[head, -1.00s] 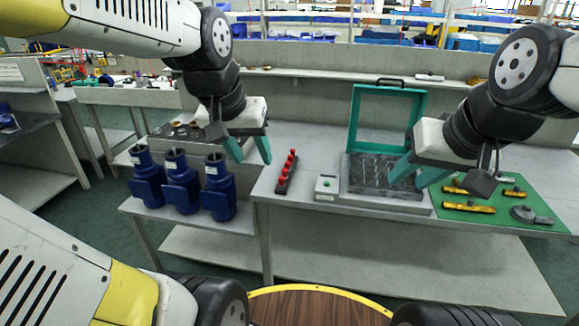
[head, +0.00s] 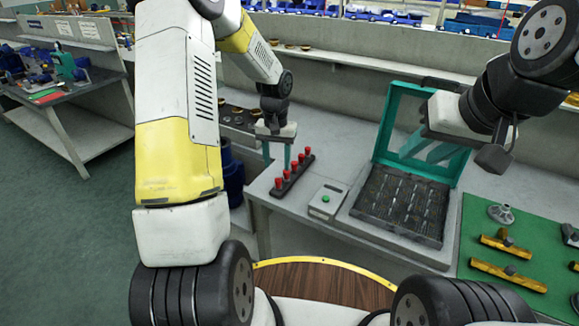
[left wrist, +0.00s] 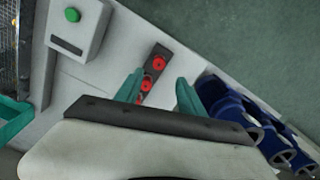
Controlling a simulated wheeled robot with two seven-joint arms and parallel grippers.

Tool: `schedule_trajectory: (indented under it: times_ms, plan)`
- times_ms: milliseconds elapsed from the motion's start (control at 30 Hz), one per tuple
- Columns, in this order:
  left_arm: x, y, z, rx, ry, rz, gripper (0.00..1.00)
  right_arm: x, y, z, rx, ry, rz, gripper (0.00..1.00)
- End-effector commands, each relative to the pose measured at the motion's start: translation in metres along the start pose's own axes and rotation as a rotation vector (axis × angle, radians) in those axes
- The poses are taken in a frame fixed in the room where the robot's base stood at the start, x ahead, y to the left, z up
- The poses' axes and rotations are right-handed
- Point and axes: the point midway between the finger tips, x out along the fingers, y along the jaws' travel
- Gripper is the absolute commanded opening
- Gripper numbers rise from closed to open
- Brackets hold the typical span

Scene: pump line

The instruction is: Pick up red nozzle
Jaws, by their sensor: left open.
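Several red nozzles (head: 294,167) stand in a row on a dark rack (head: 282,189) near the front edge of the grey bench. My left gripper (head: 277,154) is open and empty, with its teal fingers just behind and left of the row. In the left wrist view, the open fingers (left wrist: 160,90) point toward the rack, with red nozzles (left wrist: 158,62) showing between and beyond them. The nearest nozzles are partly hidden by the left finger and palm. I see no contact. My right gripper (head: 432,150) is over the teal-lidded case, fingers apart, with nothing seen between them.
A box with a green button (head: 327,201) stands right of the rack. Beyond it is the open teal case (head: 378,222). A green mat (head: 480,225) holds yellow parts. Blue pumps (left wrist: 235,108) sit beside the bench, close to the left gripper's side.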

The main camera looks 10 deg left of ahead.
Motion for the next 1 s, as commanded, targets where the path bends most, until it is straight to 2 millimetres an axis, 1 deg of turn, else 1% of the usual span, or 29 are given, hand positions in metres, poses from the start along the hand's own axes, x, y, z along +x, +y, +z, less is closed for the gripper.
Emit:
schedule_trajectory:
  times_ms: [33,267,400,500,600,800,833,867,900,967,1000]
  plan:
    - [0.006,0.0,0.001,0.0,-0.004,0.0,0.46,0.0,0.0,0.0,0.0,0.0,0.0,0.36]
    - [0.033,0.002,0.004,0.001,-0.004,0.001,0.46,0.0,0.0,0.0,0.0,0.0,0.0,0.36]
    - [0.055,0.004,0.007,0.001,-0.005,0.001,0.46,0.0,0.0,0.0,0.0,0.0,0.0,0.36]
    - [0.067,0.004,0.006,0.001,-0.004,0.0,0.46,0.0,0.0,0.0,0.0,0.0,0.0,0.36]
    - [0.072,0.004,0.005,0.0,-0.001,0.001,0.46,0.0,0.0,0.0,0.0,0.0,0.0,0.36]
    - [0.072,0.004,0.005,0.0,0.0,0.0,0.46,0.0,0.0,0.0,0.0,0.0,0.0,0.36]
    - [0.072,0.004,0.005,0.0,0.0,0.0,0.44,0.0,0.0,0.0,0.0,0.0,0.0,0.36]
    - [0.072,0.004,0.005,0.0,0.0,0.0,0.38,0.0,0.0,0.0,0.0,0.0,0.0,0.36]
    - [0.072,0.004,0.005,0.0,0.0,0.0,0.3,0.0,0.0,0.0,0.0,0.0,0.0,0.36]
    - [0.072,0.004,0.005,0.0,0.0,0.0,0.19,0.0,0.0,0.0,0.0,0.0,0.0,0.36]
    - [0.072,0.004,0.005,0.0,0.0,0.0,0.11,0.0,0.0,0.0,0.0,0.0,0.0,0.36]
